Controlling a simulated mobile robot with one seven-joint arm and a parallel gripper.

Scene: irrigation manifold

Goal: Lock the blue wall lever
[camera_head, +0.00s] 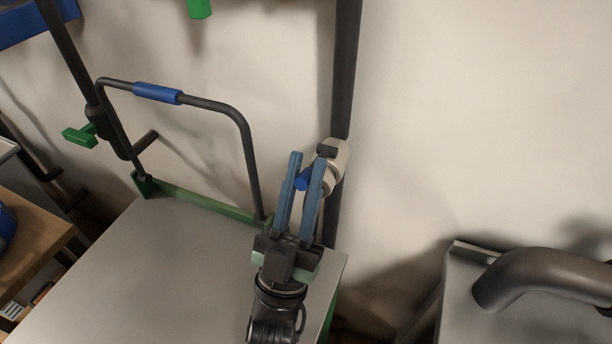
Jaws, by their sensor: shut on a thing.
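The blue wall lever (302,183) shows as a small blue piece between the fingers of my gripper (308,166). It joins a pale round valve body (341,156) on a dark vertical pipe against the wall. My gripper reaches up from the bottom of the picture, with its two long blue fingers on either side of the lever. The fingers are shut on it. Much of the lever is hidden by the fingers, so its exact angle is hard to tell.
A grey-topped cart (170,270) with a dark push handle (240,120) and blue grip stands below and left of the lever. A green valve lever (79,135) is on the left pipe. A thick grey bent pipe (540,275) lies at right. The wall right of the valve is clear.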

